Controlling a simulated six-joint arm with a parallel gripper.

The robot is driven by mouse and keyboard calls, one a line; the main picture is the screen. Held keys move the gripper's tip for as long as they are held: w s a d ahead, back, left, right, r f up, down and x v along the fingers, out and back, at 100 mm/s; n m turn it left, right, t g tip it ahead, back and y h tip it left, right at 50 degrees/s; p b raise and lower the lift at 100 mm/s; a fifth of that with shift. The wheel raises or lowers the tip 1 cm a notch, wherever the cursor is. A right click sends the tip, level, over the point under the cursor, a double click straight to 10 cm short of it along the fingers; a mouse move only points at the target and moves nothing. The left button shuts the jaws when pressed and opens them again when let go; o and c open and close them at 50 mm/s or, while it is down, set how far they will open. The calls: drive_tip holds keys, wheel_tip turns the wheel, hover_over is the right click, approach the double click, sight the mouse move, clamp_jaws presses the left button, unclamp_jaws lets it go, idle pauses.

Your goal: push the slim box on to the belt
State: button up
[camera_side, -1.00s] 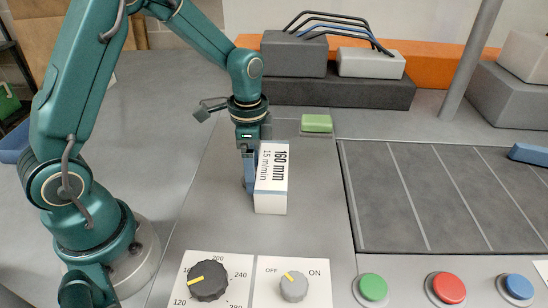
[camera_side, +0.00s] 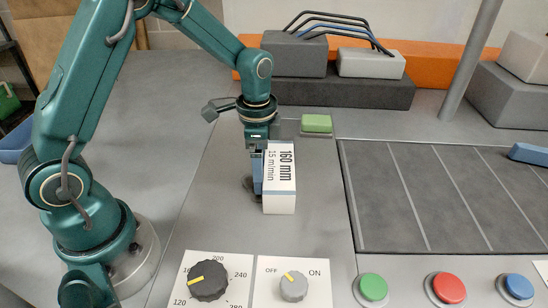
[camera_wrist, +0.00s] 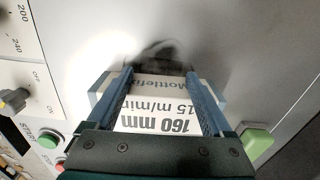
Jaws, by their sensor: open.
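The slim box (camera_side: 280,178) is white with a blue-grey band and "160 mm, 15 m/min" print. It stands on the grey worktop, left of the belt and apart from it. The belt (camera_side: 425,200) is a dark grey surface with pale cross lines. My gripper (camera_side: 257,185) points down at the box's left side and looks to be against it. In the wrist view, the open blue fingers of my gripper (camera_wrist: 158,73) cross the box (camera_wrist: 152,98), whose ends show outside them. Whether both fingers touch it is hard to tell.
A green block (camera_side: 316,123) sits behind the box. Dials (camera_side: 208,281) and buttons (camera_side: 373,287) line the front. A blue block (camera_side: 530,153) lies at the belt's far right. A grey post (camera_side: 470,60) stands behind the belt. Worktop between box and belt is clear.

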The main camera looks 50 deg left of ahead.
sight(285, 165)
drive_tip(key=shift+w, duration=0.1)
drive_tip(key=shift+w+d, duration=0.35)
drive_tip(key=shift+d, duration=0.05)
idle(0.6)
drive_tip(key=shift+w+d, duration=0.4)
drive_tip(key=shift+w, duration=0.05)
drive_tip(key=shift+w+d, duration=0.1)
drive_tip(key=shift+w, duration=0.05)
drive_tip(key=shift+w+d, duration=0.3)
drive_tip(key=shift+w+d, duration=0.1)
idle(0.6)
drive_tip(key=shift+w+d, duration=0.3)
drive_tip(key=shift+w, duration=0.05)
drive_tip(key=shift+d, duration=0.1)
